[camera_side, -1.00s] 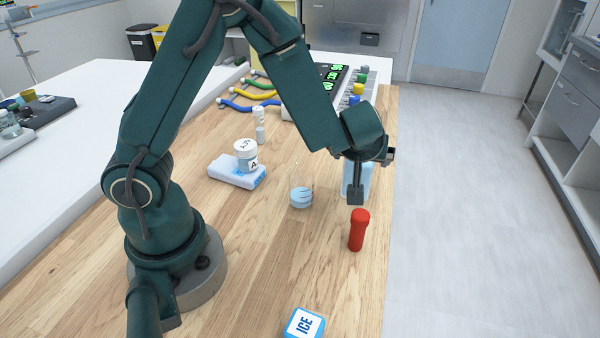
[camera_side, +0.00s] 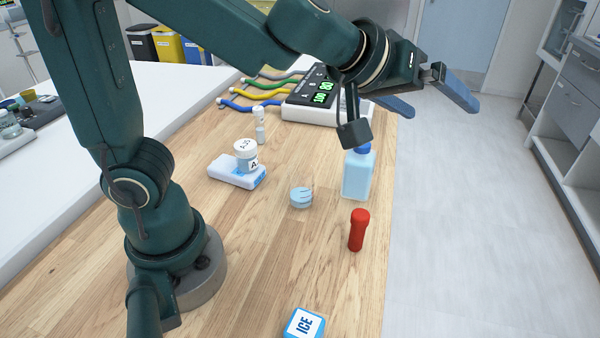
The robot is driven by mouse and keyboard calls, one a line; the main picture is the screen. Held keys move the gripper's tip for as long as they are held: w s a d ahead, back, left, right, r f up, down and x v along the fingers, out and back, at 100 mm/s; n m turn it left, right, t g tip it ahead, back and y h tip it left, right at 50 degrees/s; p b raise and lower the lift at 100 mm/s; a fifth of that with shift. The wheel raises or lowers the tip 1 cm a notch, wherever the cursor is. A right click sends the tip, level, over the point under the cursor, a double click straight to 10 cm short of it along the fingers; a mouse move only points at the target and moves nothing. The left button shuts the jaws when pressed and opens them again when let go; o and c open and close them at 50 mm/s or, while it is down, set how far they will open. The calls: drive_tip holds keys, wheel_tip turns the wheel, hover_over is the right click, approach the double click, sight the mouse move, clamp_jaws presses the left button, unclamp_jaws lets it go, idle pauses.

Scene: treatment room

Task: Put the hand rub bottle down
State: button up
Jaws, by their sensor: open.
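The hand rub bottle (camera_side: 357,177), pale blue and see-through with a darker blue cap, stands upright on the wooden table near its right edge. Part of its cap is hidden behind a dark part of my wrist. My gripper (camera_side: 427,98) is above and to the right of the bottle, apart from it. Its two blue fingers are spread wide with nothing between them.
A red capped tube (camera_side: 357,231) stands just in front of the bottle. A small beaker (camera_side: 301,196) is to its left. A white jar (camera_side: 246,155) sits on a white box (camera_side: 232,172). A monitor (camera_side: 318,96) is behind.

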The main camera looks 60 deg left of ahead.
drive_tip(key=s+d+r+m+h, duration=0.2)
drive_tip(key=s+d+m+h, duration=0.1)
drive_tip(key=s, duration=0.2)
drive_tip(key=s+a+f+m+g+y, duration=0.1)
drive_tip(key=s+a+f+g+y, duration=0.1)
drive_tip(key=s, duration=0.5)
drive_tip(key=s+a+f+m+g+y, duration=0.1)
drive_tip(key=s+a+f+g+y, duration=0.1)
drive_tip(key=s+a+f+g, duration=0.2)
drive_tip(key=s+a+f, duration=0.3)
drive_tip(key=shift+s+a, duration=0.15)
drive_tip(key=shift+s, duration=0.15)
